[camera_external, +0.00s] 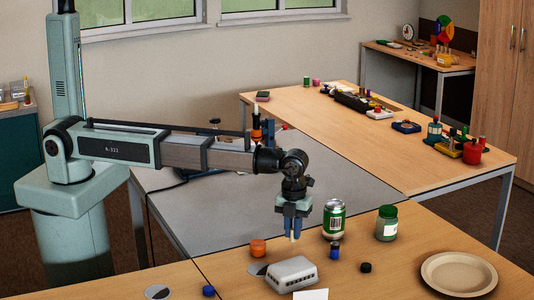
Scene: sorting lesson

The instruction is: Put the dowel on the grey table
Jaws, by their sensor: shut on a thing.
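The pale lower end of the dowel (292,237) shows just below the fingertips; the rest is hidden between the fingers. The grey table (190,218) lies behind and left of my gripper, its grey top mostly bare. In the picture the dowel's end is near the border between the grey table and the front wooden table; I cannot tell its exact height or which top it is over.
On the front wooden table (390,268) stand a green-labelled can (334,220), a green-lidded jar (387,224), a small blue item (334,251), an orange item (258,248), a grey ridged box (292,275) and a beige plate (458,273). A wooden table (350,140) with several objects stands behind.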

